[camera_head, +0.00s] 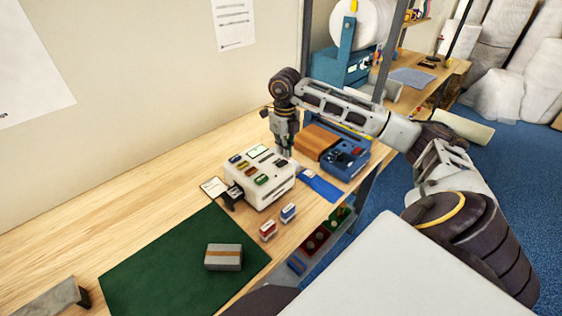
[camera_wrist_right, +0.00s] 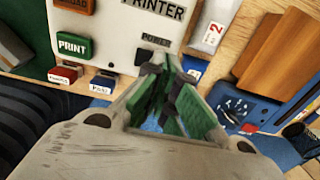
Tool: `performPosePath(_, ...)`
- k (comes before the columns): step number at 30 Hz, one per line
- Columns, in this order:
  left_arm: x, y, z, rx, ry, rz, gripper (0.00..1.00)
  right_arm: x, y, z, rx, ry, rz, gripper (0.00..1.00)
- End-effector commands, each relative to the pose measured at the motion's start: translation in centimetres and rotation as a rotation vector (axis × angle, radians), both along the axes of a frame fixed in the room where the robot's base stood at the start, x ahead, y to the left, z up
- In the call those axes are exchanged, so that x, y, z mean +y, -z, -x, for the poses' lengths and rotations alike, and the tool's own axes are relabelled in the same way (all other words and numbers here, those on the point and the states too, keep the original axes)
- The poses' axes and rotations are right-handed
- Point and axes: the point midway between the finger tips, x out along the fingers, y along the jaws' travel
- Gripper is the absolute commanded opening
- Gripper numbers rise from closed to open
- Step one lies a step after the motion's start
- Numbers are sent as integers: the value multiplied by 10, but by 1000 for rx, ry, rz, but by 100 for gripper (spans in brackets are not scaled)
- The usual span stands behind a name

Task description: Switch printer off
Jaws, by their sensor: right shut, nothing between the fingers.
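The printer (camera_head: 270,193) is a white box on the wooden table, with several coloured keys on its top. In the right wrist view its white top (camera_wrist_right: 115,30) carries the words PRINTER and POWER and a green PRINT key (camera_wrist_right: 72,45). My right gripper (camera_head: 285,153) points down over the printer's back right part. In the wrist view the closed fingertips (camera_wrist_right: 163,68) are just beside the POWER label (camera_wrist_right: 155,39). They are shut and empty. They cover the area by the label, so the power switch's state and any contact cannot be told. My left gripper is not in view.
A blue device (camera_head: 346,160) and a brown box (camera_head: 316,141) stand right of the printer. Red (camera_head: 268,231) and blue (camera_head: 288,212) blocks stand in front. A grey parcel (camera_head: 223,257) lies on a green mat (camera_head: 150,270). A grey bar (camera_head: 50,298) lies at bottom left.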

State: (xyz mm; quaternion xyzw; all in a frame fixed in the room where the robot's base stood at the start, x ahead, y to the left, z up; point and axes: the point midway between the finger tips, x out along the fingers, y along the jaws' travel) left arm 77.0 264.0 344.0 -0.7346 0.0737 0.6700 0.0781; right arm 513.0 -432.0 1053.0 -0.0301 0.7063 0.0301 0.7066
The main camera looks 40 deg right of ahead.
Motion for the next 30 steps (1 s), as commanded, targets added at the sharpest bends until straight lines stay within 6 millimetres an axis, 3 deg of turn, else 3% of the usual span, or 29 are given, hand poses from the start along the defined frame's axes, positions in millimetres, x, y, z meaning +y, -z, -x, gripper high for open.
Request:
performPosePath(21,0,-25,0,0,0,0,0,0,-36,0,1,0,0,0)
performPosePath(30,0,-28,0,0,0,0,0,0,-42,0,1,0,0,0)
